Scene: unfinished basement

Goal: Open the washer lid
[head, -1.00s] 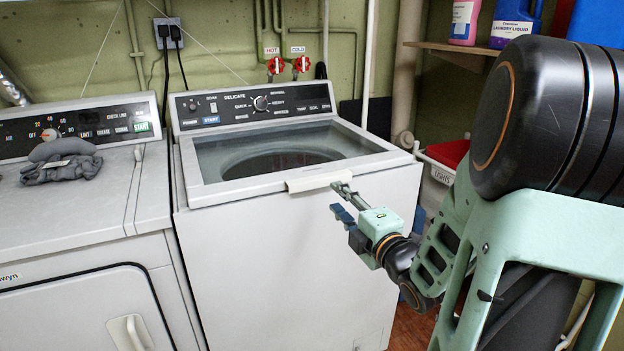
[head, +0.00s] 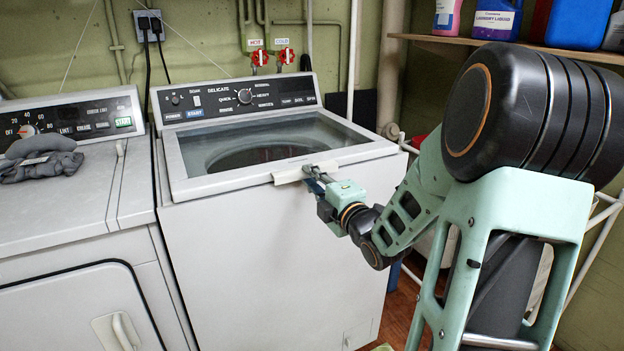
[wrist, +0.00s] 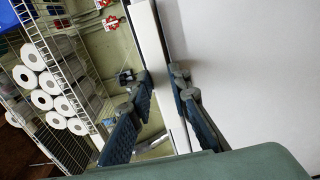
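The white washer (head: 255,265) stands in the middle of the head view. Its lid (head: 262,145), a white frame around a dark glass pane, lies shut. A pale handle lip (head: 290,175) juts from the lid's front edge. My gripper (head: 314,174) is at the right part of this lip, its fingertips partly hidden there. In the wrist view my gripper (wrist: 162,77) has its two blue-padded fingers apart, with the white lip (wrist: 150,38) running between the fingertips. I cannot tell whether either finger touches it.
A dryer (head: 70,205) with grey cloth (head: 40,160) on top stands close on the left. Red taps (head: 286,56) and pipes are on the wall behind. A shelf with bottles (head: 497,18) is at upper right. Wrist view shows paper rolls (wrist: 40,98) on a wire rack.

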